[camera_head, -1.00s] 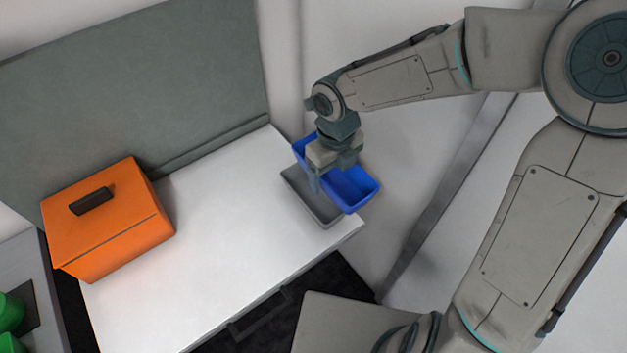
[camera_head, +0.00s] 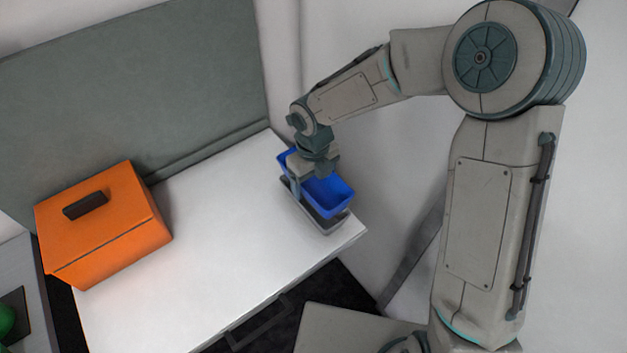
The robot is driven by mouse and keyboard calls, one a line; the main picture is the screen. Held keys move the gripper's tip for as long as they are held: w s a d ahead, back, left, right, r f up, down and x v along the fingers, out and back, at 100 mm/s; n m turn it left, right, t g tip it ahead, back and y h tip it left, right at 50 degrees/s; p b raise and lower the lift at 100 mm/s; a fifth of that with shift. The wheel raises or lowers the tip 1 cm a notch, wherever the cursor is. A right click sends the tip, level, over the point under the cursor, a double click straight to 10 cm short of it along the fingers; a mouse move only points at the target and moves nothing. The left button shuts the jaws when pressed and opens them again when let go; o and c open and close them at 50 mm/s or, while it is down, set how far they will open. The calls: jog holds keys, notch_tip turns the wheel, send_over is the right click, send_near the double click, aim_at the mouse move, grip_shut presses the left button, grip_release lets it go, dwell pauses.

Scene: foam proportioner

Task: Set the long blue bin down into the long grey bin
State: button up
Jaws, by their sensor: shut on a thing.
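The long blue bin (camera_head: 328,194) is held above the long grey bin (camera_head: 318,221), and in this view it covers most of it. The grey bin sits on the white worktop near its right end; only its left side and near end show. My gripper (camera_head: 301,187) is shut on the blue bin, at its left long side toward the far end. The two bins run in about the same direction. I cannot tell how much of a gap is between them.
An orange box (camera_head: 104,224) with a dark handle stands at the left of the white worktop (camera_head: 215,250). A grey-green panel (camera_head: 140,85) rises along the back. The worktop's middle is clear. A green thing (camera_head: 6,320) shows at the lower left edge.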

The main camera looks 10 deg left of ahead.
aim_at(314, 188)
jog(key=shift+f, duration=0.15)
jog(key=shift+f, duration=0.5)
jog(key=o, duration=1)
jog(key=shift+o, duration=0.2)
jog(key=shift+r, duration=0.1)
notch_tip(314, 188, up, 13)
jog(key=p, duration=0.2)
